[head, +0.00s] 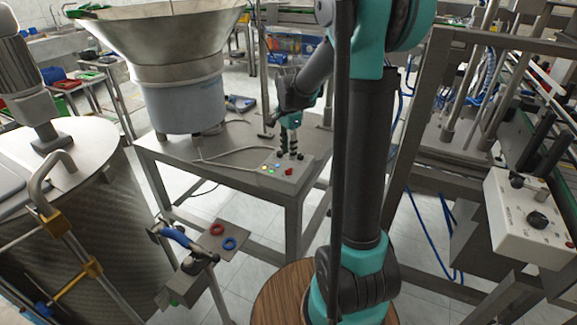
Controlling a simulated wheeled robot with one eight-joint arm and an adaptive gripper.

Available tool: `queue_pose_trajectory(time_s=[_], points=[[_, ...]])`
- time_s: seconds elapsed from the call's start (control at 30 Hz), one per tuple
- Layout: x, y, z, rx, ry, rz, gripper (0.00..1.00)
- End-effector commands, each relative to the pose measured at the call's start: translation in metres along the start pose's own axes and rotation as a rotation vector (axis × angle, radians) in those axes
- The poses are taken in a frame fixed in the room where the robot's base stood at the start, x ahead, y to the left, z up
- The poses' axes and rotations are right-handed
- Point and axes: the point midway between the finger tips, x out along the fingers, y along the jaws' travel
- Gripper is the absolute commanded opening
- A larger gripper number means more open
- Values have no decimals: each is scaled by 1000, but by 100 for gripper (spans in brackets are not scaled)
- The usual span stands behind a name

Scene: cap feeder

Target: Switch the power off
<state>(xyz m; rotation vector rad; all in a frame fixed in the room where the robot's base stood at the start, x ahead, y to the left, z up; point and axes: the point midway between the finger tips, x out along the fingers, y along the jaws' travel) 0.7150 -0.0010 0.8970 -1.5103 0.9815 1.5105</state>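A small grey control box (274,178) sits on the metal table below the feeder bowl. Its top has small blue, green and yellow lights or buttons and a red knob or button (289,171) at its right. My gripper (290,155) points down just behind and above this box, close to the red one. Its two dark fingers are apart with nothing visible between them. I cannot tell whether a fingertip touches the box. A second, pale control box (515,210) at the right carries a black rotary knob (537,219) and a small red button. No label reads clearly.
The large metal feeder bowl (165,40) stands left of my gripper on the table (230,172). Cables lie on the tabletop. A panel with red and blue rings (222,238) stands in front. Metal framing (415,110) rises at the right.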

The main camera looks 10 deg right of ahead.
Motion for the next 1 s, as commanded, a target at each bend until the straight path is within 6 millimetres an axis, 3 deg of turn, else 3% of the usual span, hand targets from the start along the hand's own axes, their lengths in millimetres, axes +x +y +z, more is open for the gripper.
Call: queue_pose_trajectory(time_s=[0.1,0.33,0.5,0.8,1.0], points=[[24,0,0,0,0,0,29],[56,0,0,0,0,0,29],[67,0,0,0,0,0,29],[69,0,0,0,0,0,29],[68,0,0,0,0,0,4]])
